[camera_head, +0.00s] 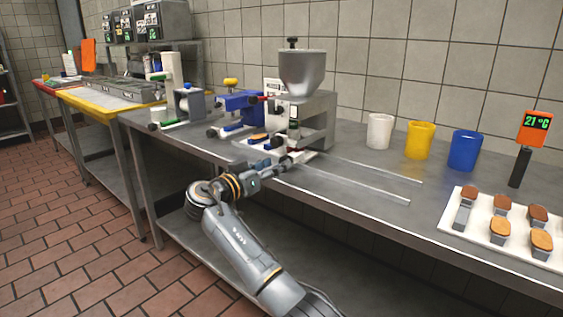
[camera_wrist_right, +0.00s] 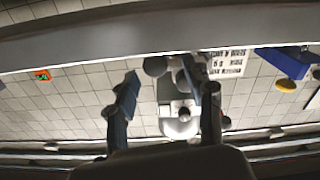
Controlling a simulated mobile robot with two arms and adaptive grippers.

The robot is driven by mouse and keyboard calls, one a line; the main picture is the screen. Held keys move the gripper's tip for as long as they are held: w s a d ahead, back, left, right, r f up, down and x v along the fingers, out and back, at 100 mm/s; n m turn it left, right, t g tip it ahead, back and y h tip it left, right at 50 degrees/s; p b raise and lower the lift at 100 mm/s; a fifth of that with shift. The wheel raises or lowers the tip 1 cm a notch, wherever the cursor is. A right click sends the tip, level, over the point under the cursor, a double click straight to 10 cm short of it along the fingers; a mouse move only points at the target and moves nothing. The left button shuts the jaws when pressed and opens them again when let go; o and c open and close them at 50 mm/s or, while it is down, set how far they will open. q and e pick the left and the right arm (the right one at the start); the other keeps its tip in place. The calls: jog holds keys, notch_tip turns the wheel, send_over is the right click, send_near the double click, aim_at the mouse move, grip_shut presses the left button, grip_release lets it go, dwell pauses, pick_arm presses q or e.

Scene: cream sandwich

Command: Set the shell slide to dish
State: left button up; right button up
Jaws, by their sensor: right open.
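A depositor machine with a grey hopper (camera_head: 303,75) stands on the steel bench. Two pale rails (camera_head: 365,170) run right from its base along the bench. I cannot clearly make out the shell slide or its setting; the machine's foot is partly hidden by my right gripper (camera_head: 287,163). That gripper is at the front of the machine's base, and I cannot tell whether it touches anything. In the right wrist view its two fingers (camera_wrist_right: 171,84) are apart, with a pale rounded part (camera_wrist_right: 180,122) seen beyond and between them. My left gripper is not in view.
A blue device (camera_head: 240,102) with a yellow knob stands left of the machine. White (camera_head: 380,131), yellow (camera_head: 419,141) and blue (camera_head: 465,151) cups stand at the back. A white tray (camera_head: 478,249) of brown-topped pieces and an orange thermometer (camera_head: 533,128) are at right.

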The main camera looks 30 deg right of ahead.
jog(key=v, duration=0.8)
jog(key=shift+w+d, duration=0.1)
